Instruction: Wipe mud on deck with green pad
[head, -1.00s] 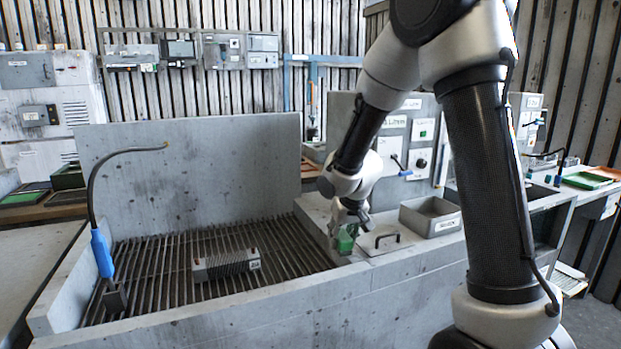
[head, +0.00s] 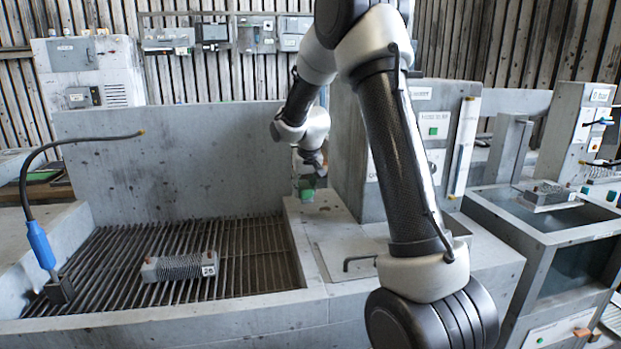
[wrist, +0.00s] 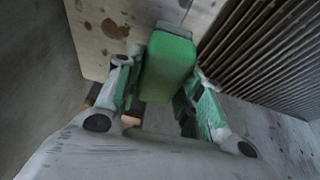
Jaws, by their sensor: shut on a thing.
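My gripper (head: 310,178) is shut on the green pad (head: 307,193) above the grey deck (head: 335,228), right of the slatted basin. In the wrist view the green pad (wrist: 168,65) sits between the two fingers of my gripper (wrist: 160,88). Brown mud spots (wrist: 115,28) lie on the pale deck (wrist: 88,55), left of the pad in that view, and another dark spot (wrist: 185,3) shows at the top edge. I cannot tell whether the pad touches the deck. My arm hides part of the deck in the head view.
The slatted grate (head: 120,262) holds a finned grey block (head: 180,266). A blue-handled hose (head: 40,245) stands at left. A tall back panel (head: 180,150) and a grey control cabinet (head: 440,135) border the deck. A lid handle (head: 360,261) rises in front.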

